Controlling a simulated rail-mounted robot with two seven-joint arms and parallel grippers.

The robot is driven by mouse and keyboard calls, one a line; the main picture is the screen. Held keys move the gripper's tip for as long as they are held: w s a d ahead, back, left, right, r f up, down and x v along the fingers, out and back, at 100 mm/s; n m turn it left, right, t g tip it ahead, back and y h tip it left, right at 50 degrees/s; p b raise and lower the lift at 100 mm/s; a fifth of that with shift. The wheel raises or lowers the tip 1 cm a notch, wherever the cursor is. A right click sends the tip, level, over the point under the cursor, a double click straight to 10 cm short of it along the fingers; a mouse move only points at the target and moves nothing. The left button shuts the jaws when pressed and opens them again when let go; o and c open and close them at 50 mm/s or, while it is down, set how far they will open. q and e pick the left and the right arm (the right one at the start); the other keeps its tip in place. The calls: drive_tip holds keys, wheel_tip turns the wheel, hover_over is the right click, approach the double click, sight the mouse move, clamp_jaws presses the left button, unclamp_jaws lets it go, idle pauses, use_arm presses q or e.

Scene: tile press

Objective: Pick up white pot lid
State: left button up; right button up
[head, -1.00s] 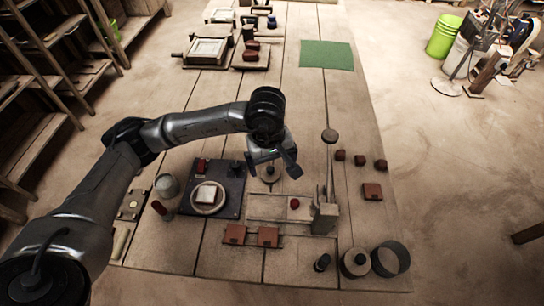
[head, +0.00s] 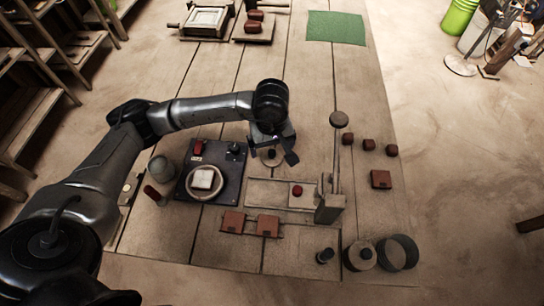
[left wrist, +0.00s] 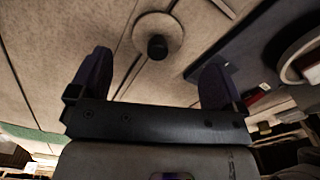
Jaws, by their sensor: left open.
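The white pot lid (head: 270,162) is a pale round disc with a dark knob. It lies flat on the table, right of the dark square board. In the left wrist view the lid (left wrist: 174,28) shows near the top centre, its knob between the two fingers in the picture. My left gripper (head: 272,146) is open and empty above the lid. It partly hides the lid in the head view. In the left wrist view its fingers (left wrist: 157,80) stand apart and do not touch the lid. My right gripper is not in view.
The dark board (head: 229,191) carries a round dish with a white block. A press with an upright lever (head: 337,165) stands right of the lid. Red-brown tiles (head: 233,221) lie in front.

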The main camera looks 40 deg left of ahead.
sight(272, 153)
use_arm(q)
drive_tip(key=shift+w+d+f+b, duration=0.1)
drive_tip(key=shift+f+b, duration=1.2)
drive_tip(key=shift+f, duration=1.35)
drive_tip(key=shift+c, duration=0.4)
drive_tip(key=c, duration=0.9)
